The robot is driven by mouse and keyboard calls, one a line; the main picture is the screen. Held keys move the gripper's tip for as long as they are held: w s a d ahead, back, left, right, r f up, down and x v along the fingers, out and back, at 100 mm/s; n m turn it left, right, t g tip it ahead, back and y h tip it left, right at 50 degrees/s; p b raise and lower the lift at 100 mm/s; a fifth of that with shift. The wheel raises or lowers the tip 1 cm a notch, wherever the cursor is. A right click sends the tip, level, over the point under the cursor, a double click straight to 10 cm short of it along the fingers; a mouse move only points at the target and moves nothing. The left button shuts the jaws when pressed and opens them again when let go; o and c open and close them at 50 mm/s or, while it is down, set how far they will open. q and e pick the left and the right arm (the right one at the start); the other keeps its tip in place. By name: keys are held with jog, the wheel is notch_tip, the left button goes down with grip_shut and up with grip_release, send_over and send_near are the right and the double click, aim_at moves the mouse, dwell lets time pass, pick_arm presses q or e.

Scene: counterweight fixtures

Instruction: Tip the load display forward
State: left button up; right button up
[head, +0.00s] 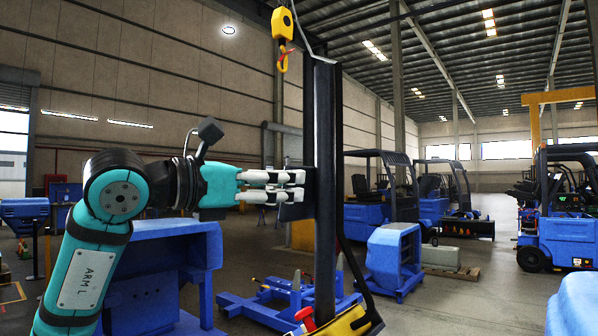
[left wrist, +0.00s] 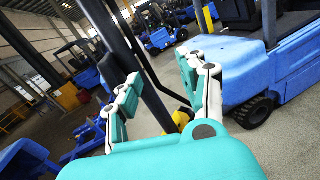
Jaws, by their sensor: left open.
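A small dark panel (head: 293,212), which I take to be the load display, sits against the left side of a tall black post (head: 325,130). It is partly hidden behind my fingers, and its tilt is hard to tell. My left gripper (head: 302,186) reaches in from the left with its white fingers level, at the panel and close to the post. In the left wrist view my left gripper (left wrist: 165,92) has its two fingers apart, and the black post (left wrist: 150,65) shows beyond the gap. Contact cannot be told. My right gripper is not in view.
A yellow hoist hook (head: 283,40) hangs beside the post's top. The post rises near a yellow base (head: 350,322) with a red handle (head: 305,318). A blue bench-like unit (head: 150,290) stands below my left arm. Blue forklifts (head: 565,210) stand behind; open floor lies to the right.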

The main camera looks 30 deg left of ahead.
aim_at(287, 169)
pick_arm(q)
jog(key=s+a+r+n+t+y, duration=0.1)
jog(key=s+a+r+n+y, duration=0.2)
jog(key=a+y, duration=0.3)
jog(key=shift+h, duration=0.9)
jog(key=w+p, duration=0.5)
jog(key=w, duration=1.1)
jog(key=shift+d+f, duration=0.1)
jog(key=shift+f, duration=0.05)
jog(key=shift+w+f+p, duration=0.1)
jog(key=shift+w+p, duration=0.35)
jog(key=shift+w, duration=0.2)
jog(key=shift+c, duration=0.2)
